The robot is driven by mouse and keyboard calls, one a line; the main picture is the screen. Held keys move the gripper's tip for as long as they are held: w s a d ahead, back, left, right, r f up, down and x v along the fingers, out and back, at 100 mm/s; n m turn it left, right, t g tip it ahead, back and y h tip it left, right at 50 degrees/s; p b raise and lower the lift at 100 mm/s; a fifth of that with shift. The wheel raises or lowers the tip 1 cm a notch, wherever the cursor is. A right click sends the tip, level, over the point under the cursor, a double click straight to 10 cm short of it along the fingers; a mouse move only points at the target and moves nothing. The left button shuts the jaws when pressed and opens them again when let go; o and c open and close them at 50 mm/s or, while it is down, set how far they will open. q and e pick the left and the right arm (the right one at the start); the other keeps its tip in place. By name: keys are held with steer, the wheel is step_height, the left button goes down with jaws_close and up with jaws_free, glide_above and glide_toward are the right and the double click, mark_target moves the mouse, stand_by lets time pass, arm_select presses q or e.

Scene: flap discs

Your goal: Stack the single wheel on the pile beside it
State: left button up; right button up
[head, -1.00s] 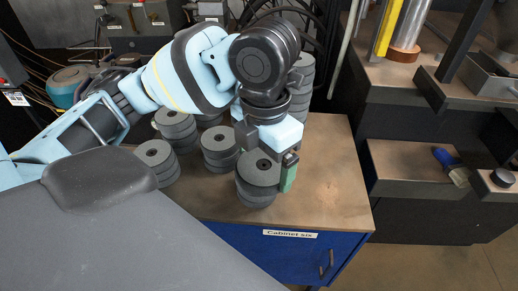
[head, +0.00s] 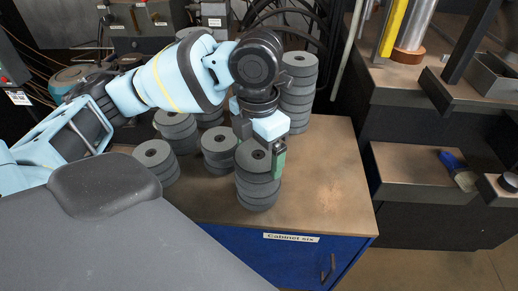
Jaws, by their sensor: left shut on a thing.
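My left gripper (head: 261,147) points down over the front of the cabinet top and is shut on a dark grey wheel (head: 248,158) with a dark centre hole. One finger with a green pad lies along the wheel's right side. The held wheel is at the top of a pile of like wheels (head: 257,195) and roughly in line with it. I cannot tell whether it rests on the pile or hangs just above it. No separate single wheel shows elsewhere on the cabinet top. My right gripper is not in view.
Other piles of grey wheels stand close by at the left (head: 153,155), just behind (head: 217,146) and at the back right (head: 299,90). The cabinet top (head: 325,180) is bare to the right. A dark stepped bench (head: 420,165) stands beyond.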

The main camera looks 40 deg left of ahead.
mark_target(258, 155)
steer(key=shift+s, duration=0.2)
arm_select(q)
steer(key=o, duration=1.1)
steer(key=shift+f, duration=0.1)
step_height(258, 155, up, 12)
steer(key=p, duration=0.2)
steer(key=shift+p, duration=0.3)
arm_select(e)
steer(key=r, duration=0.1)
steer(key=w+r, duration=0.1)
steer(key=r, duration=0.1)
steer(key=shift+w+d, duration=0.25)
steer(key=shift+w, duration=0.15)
